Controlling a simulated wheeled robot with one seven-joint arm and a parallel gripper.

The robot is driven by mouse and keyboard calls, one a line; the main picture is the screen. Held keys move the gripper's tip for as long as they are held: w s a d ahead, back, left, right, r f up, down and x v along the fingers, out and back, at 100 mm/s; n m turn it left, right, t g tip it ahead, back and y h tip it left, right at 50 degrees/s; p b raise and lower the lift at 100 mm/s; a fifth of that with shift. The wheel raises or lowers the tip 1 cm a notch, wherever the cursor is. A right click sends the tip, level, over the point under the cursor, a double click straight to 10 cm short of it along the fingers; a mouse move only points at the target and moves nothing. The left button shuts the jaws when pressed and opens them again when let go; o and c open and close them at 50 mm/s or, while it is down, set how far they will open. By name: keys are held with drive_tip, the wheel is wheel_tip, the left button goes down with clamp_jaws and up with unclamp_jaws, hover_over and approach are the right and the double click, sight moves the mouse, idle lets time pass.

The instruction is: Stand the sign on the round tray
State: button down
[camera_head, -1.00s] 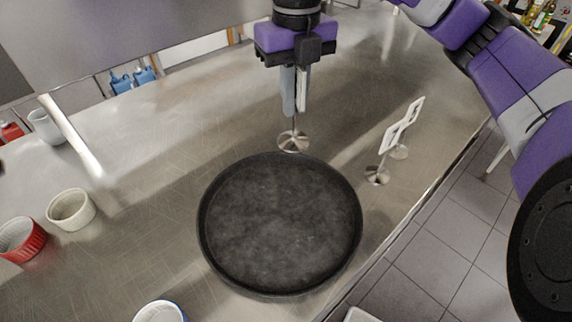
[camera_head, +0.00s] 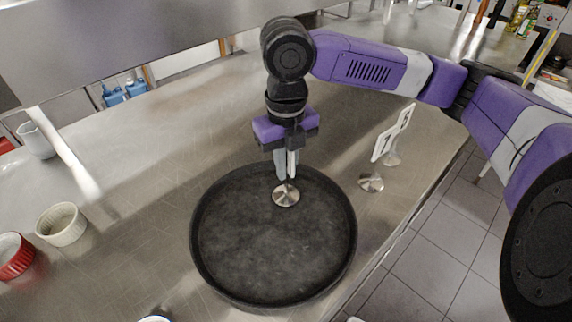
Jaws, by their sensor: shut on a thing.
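The round tray (camera_head: 273,262) is a black, low-rimmed disc on the steel counter. My gripper (camera_head: 286,172) is over the back part of the tray, pointing down and shut on a sign. The held sign has a round shiny metal base (camera_head: 286,196) and is upright. Its base shows over the tray's floor inside the back rim; I cannot tell whether it touches. The gripper's fingers hide most of the sign's panel.
A cream ramekin (camera_head: 61,224) and a red ramekin (camera_head: 14,257) stand at left, with a white jug (camera_head: 36,140) behind. The counter's right edge drops to tiled floor.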

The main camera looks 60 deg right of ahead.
drive_tip(key=c, duration=1.5)
unclamp_jaws()
drive_tip(key=shift+r, duration=0.15)
wheel_tip(320, 180, up, 12)
drive_tip(key=shift+f, duration=0.1)
